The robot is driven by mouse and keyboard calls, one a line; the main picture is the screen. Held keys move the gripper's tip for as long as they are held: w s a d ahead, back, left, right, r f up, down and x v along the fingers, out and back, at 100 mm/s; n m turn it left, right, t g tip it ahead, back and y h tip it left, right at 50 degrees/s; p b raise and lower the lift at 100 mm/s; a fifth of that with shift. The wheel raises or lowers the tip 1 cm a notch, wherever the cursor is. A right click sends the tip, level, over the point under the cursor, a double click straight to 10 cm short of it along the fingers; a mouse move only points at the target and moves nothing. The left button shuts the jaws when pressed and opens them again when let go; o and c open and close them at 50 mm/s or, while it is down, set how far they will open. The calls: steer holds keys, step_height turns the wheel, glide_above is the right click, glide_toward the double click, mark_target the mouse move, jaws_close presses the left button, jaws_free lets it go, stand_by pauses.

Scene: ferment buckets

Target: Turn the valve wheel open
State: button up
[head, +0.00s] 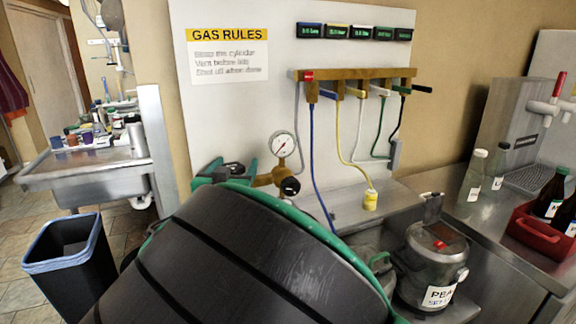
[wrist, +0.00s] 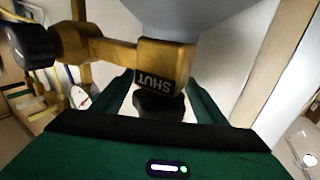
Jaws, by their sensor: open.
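A brass valve with a pressure gauge (head: 282,144) and a black knob (head: 290,186) stands before the white board. In the wrist view the brass valve body (wrist: 165,60) bears a "SHUT" label, and its black knob (wrist: 30,45) is at the upper left. A dark piece, seemingly the valve wheel (wrist: 158,103), sits below the label. My gripper (wrist: 160,100) is open, with its green fingers on both sides of the dark piece; contact cannot be told. In the head view my gripper (head: 230,171) is just left of the brass body, partly hidden by my arm.
A hose rail (head: 350,74) with coloured hoses hangs on the board. A metal pot (head: 432,262) stands at the lower right, near a red crate (head: 540,232) and bottles on the counter. A black bin (head: 72,258) and a sink (head: 85,172) are at the left.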

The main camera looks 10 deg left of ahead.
steer(key=shift+w, duration=0.2)
steer(key=c, duration=1)
steer(key=shift+c, duration=0.2)
